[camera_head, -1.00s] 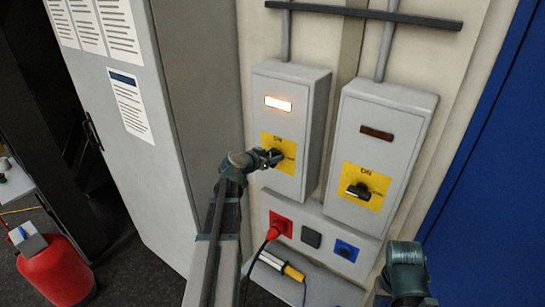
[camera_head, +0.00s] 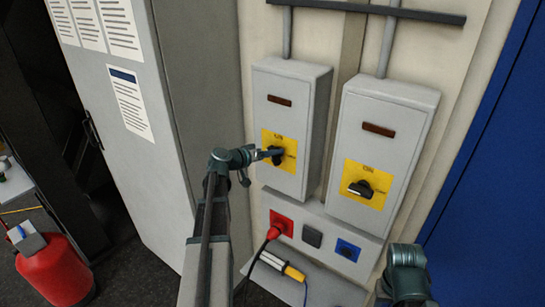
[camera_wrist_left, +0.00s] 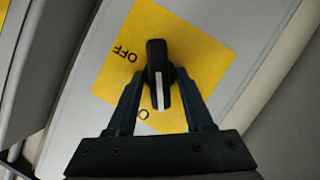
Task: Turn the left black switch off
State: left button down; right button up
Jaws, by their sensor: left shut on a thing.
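The left black switch (camera_wrist_left: 158,75) is a knob with a white line on a yellow plate (camera_wrist_left: 208,55). The wrist view shows an "OFF" label at the plate's left and a partly hidden label below the knob. The white line runs toward the lower side. My left gripper (camera_head: 271,153) is shut on the knob, one finger on each side. In the head view, the left switch (camera_head: 278,159) is partly covered by my gripper. Of my right arm only a joint shows at the lower right; its fingers are out of view.
The left box's indicator (camera_head: 279,100) is dark. A second grey box to the right has a dark indicator (camera_head: 379,129) and its own black switch (camera_head: 361,189). Sockets with a red plug (camera_head: 270,230) sit below. A grey cabinet (camera_head: 160,150) stands left.

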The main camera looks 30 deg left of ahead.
pick_arm(q)
jog(key=n+h+b, duration=0.1)
jog(key=n, duration=0.1)
jog(key=f+n+t+h+b, duration=0.1)
jog(key=n+b, duration=0.1)
jog(key=shift+a+b, duration=0.2)
jog(key=shift+b, duration=0.1)
jog(key=n+h+b, duration=0.1)
jog(key=n+b, duration=0.1)
jog(key=shift+f+n+t, duration=0.1)
jog(key=shift+n+t, duration=0.2)
jog(key=shift+n, duration=0.1)
jog(key=shift+n+t+h+b, duration=0.4)
jog(key=shift+n+b, duration=0.45)
jog(key=shift+n, duration=0.05)
jog(key=c, duration=0.7)
grip_release()
jog(key=v, duration=1.4)
jog(key=shift+w, duration=0.1)
